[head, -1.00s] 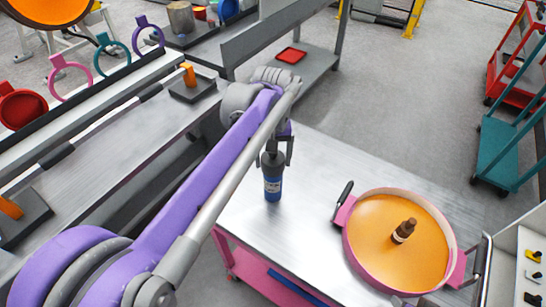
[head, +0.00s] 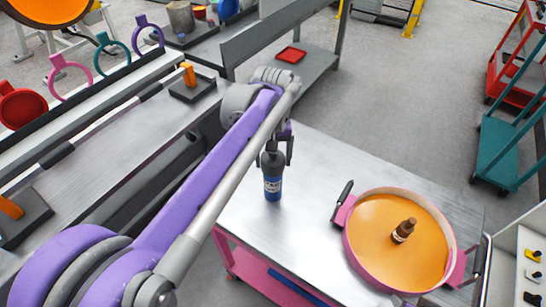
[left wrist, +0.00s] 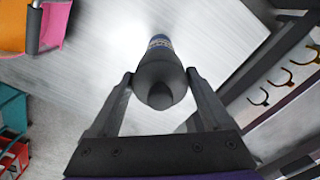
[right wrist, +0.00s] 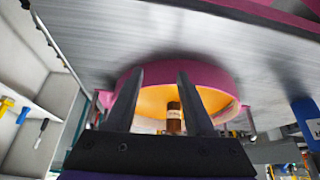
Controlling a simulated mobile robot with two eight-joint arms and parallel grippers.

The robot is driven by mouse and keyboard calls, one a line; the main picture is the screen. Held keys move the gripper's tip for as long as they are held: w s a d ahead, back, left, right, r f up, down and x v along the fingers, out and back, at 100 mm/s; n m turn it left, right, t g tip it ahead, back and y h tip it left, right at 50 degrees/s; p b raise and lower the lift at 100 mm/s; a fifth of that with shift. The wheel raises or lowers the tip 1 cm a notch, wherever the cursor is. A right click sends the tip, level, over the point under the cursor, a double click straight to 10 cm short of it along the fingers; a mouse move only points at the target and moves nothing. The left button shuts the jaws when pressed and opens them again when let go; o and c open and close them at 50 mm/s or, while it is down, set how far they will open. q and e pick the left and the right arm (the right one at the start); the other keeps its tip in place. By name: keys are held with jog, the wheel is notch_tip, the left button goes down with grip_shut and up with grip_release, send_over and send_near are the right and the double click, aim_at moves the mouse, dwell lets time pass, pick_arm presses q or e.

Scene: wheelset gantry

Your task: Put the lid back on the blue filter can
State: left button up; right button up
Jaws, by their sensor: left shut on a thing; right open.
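The blue filter can (head: 272,188) stands upright on the metal-topped table (head: 318,178), and part of it also shows in the left wrist view (left wrist: 160,42). A dark grey lid (head: 271,159) is directly above the can, in line with it; no clear gap shows, but I cannot tell whether it is fully seated. My left gripper (left wrist: 160,80) is shut on the dark grey lid, which also shows between its fingers in the left wrist view (left wrist: 158,92). My right gripper (right wrist: 157,80) is open with nothing between its fingertips.
A pink-rimmed round pan (head: 352,250) with an orange inside stands at the right of the table. A brown bottle (head: 404,231) is in it. A rail with coloured rings (head: 70,78) is at the left. The table between can and pan is clear.

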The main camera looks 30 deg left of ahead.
pick_arm(q)
jog(key=shift+f, duration=0.15)
dwell(0.8)
jog(key=o, duration=1.3)
jog(key=shift+c, duration=0.2)
pick_arm(e)
jog(key=shift+r, duration=0.15)
pick_arm(q)
jog(key=shift+r+p, duration=1.85)
jog(key=shift+r, duration=1.7)
pick_arm(e)
jog(key=shift+t, duration=0.3)
jog(key=r, duration=0.1)
jog(key=w+r, duration=0.1)
jog(key=r, duration=0.1)
jog(key=w+r, duration=0.1)
jog(key=r, duration=0.1)
jog(key=shift+w, duration=0.2)
pick_arm(q)
jog(key=c, duration=0.5)
grip_shut()
pick_arm(e)
jog(key=shift+s, duration=0.1)
